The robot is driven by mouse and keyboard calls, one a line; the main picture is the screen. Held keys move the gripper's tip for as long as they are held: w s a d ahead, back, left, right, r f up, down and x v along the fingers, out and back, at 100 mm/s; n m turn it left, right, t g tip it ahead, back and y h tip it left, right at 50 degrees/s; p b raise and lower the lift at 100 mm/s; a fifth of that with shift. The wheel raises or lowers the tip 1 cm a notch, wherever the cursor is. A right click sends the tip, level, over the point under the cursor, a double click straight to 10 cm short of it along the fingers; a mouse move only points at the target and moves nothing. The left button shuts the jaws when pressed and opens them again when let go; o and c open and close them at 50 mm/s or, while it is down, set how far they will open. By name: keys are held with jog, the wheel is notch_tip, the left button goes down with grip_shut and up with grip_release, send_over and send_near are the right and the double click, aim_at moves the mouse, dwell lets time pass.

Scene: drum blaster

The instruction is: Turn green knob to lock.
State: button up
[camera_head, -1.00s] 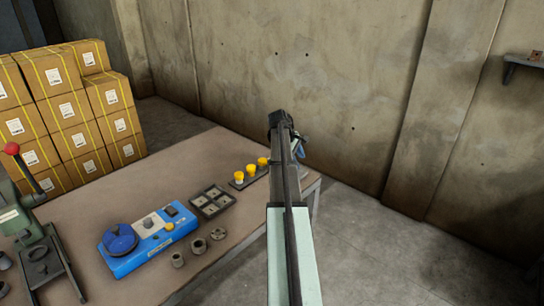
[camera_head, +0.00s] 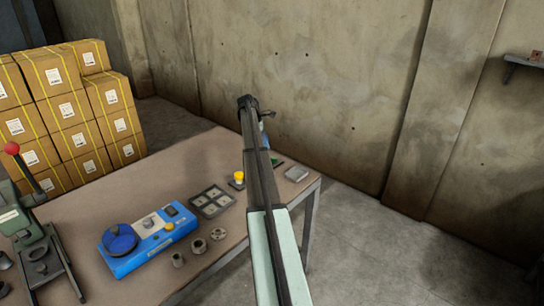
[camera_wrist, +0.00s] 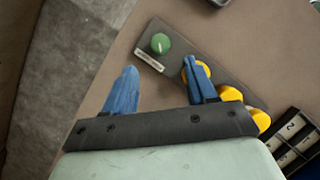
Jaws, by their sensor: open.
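In the wrist view, the green knob (camera_wrist: 160,43) is round and sits at the end of a dark panel (camera_wrist: 218,75), beside a small white label. My gripper (camera_wrist: 160,66) has its two blue fingers spread with nothing between them. The green knob lies ahead of the gap between the fingertips. The right finger overlaps the nearest yellow knob (camera_wrist: 204,71) in the picture; I cannot tell whether they touch.
Two more yellow knobs (camera_wrist: 231,94) line the panel. On the table (camera_head: 100,210) are a blue device (camera_head: 145,240), a dark partitioned tray (camera_head: 212,201) and several metal rings. A small grey block (camera_head: 297,174) lies near the table's right edge.

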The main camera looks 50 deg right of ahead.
aim_at(273, 157)
jog(key=x, duration=0.8)
jog(key=shift+d+f, duration=0.1)
jog(key=shift+f, duration=0.1)
jog(key=shift+c, duration=0.3)
jog(key=shift+s, duration=0.1)
jog(key=c, duration=1)
